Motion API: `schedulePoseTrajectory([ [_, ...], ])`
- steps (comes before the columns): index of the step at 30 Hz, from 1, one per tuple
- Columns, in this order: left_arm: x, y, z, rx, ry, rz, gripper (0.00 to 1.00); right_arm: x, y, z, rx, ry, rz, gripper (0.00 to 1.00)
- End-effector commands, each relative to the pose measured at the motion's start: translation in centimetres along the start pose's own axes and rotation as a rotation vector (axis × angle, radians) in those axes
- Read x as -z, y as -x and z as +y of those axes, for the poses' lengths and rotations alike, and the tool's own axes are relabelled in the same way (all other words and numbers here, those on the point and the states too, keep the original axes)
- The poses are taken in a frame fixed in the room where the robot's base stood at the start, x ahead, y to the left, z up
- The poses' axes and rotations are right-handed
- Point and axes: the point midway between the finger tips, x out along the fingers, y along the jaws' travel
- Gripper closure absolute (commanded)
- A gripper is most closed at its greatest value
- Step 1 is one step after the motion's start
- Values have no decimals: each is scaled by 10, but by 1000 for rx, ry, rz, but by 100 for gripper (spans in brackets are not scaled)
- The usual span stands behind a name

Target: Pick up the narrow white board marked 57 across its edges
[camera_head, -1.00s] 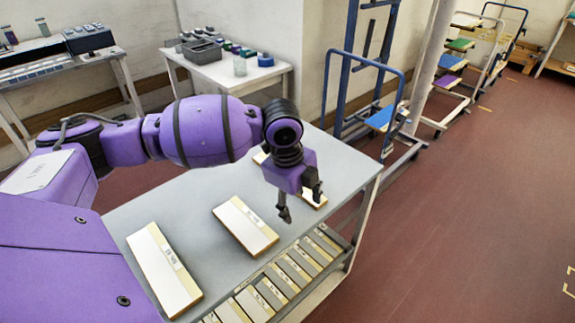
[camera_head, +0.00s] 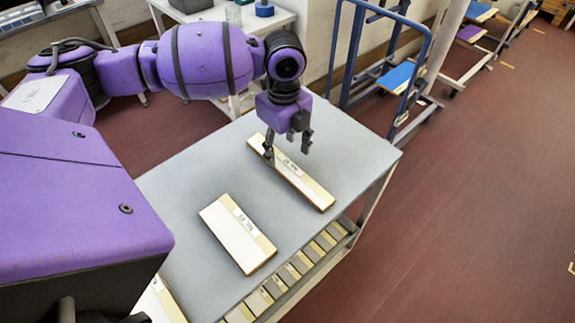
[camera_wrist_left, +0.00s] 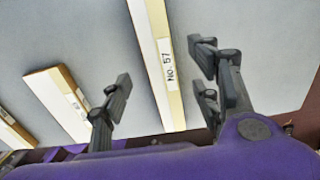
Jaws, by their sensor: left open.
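The narrow white board marked 57 (camera_head: 315,191) lies flat on the grey table, farthest of the boards there. Its label reads "No. 57" in the left wrist view (camera_wrist_left: 162,45), where its long edges show cream. My left gripper (camera_head: 287,148) is open and empty above this board, pointing down. In the left wrist view the fingers (camera_wrist_left: 163,78) stand on either side of the board's width, with the board between them in the picture. Whether the fingertips are down at the board's level I cannot tell. My right gripper is not in view.
A wider white board (camera_head: 232,235) lies nearer on the table (camera_head: 185,190), and another (camera_head: 168,301) is partly hidden at the near edge. Several boards sit on a lower shelf (camera_head: 300,262). A blue-framed trolley (camera_head: 412,75) stands beyond the table's right side.

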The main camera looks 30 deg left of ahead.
Motion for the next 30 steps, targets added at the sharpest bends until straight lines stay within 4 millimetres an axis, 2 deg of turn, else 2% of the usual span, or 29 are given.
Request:
schedulePoseTrajectory([
  [4,2,-12,1,1,1,0,43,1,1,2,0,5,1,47],
  [12,3,-50,2,2,1,-1,43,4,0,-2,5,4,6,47],
  [19,3,-51,2,4,1,-2,44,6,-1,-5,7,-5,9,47],
  [30,3,-51,2,4,1,-2,93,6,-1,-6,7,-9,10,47],
])
